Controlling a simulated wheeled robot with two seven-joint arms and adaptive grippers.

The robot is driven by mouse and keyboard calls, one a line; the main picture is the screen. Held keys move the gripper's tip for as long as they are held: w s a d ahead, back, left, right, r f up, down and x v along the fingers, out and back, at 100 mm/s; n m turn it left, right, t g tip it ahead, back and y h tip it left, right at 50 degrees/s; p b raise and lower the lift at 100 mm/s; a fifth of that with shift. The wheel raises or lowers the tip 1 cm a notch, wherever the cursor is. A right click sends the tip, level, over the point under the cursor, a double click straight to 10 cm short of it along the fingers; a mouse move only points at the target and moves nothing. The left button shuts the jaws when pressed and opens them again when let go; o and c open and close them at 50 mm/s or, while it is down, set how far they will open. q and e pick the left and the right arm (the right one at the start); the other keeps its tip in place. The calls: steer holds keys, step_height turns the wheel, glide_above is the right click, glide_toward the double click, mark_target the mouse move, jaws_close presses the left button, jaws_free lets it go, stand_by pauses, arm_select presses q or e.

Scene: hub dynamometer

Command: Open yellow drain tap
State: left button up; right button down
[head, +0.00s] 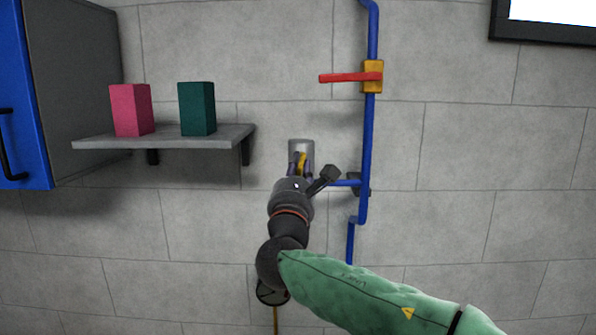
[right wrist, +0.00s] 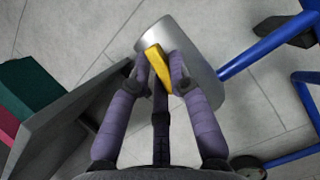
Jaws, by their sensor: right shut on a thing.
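The yellow drain tap handle (right wrist: 158,67) sits on the end of a grey metal cylinder (right wrist: 174,42) in the right wrist view. In the head view the yellow handle (head: 301,162) shows small in front of the grey cylinder (head: 301,146) on the wall. My right gripper (right wrist: 159,72) has its two purple fingers on either side of the yellow handle, shut on it. In the head view my right gripper (head: 301,168) reaches up to the handle, and my wrist hides the area below. My left gripper is not in view.
A blue pipe (head: 368,140) runs down the wall to the right, with a red lever (head: 345,77) on a yellow valve body (head: 372,77). A grey shelf (head: 190,143) at left holds a pink box (head: 131,110) and a green box (head: 197,108). A blue cabinet (head: 22,80) stands far left.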

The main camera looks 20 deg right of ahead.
steer(key=shift+n+y, duration=0.4)
steer(key=shift+n, duration=0.3)
steer(key=c, duration=1.1)
jaws_free()
steer(key=shift+c, duration=0.2)
steer(key=v, duration=1.2)
steer(key=shift+f, duration=0.2)
steer(key=shift+w, duration=0.1)
